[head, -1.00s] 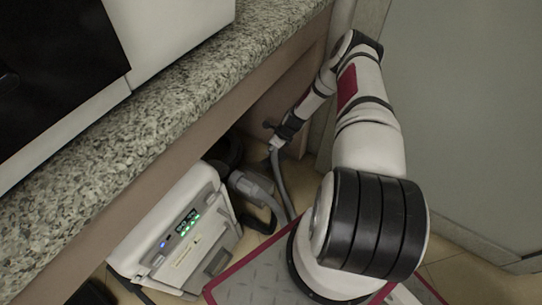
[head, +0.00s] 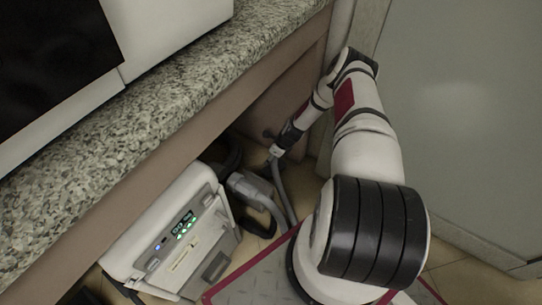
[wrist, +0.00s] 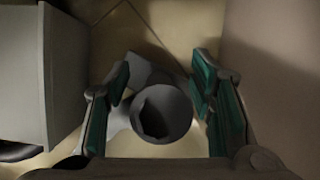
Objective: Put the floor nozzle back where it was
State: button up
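My gripper (head: 275,151) reaches into the recess under the counter, beside the wall. In the wrist view its two green-padded fingers (wrist: 163,72) are open. A grey round tube end with a dark opening (wrist: 181,101) lies between them, with gaps at both sides. It looks like the neck of the floor nozzle, but I cannot tell for sure. In the head view a grey tube (head: 282,190) runs down from beside my gripper to the floor; its lower end is hidden behind my arm's base.
A white machine with a lit display (head: 184,222) stands on the floor at the left, with a grey hose fitting (head: 248,184) beside it. The granite counter (head: 150,110) overhangs it. A grey panel (head: 450,130) stands at the right.

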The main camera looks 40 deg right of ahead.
jog(key=p+v, duration=0.5)
jog(key=v, duration=0.7)
dwell(0.5)
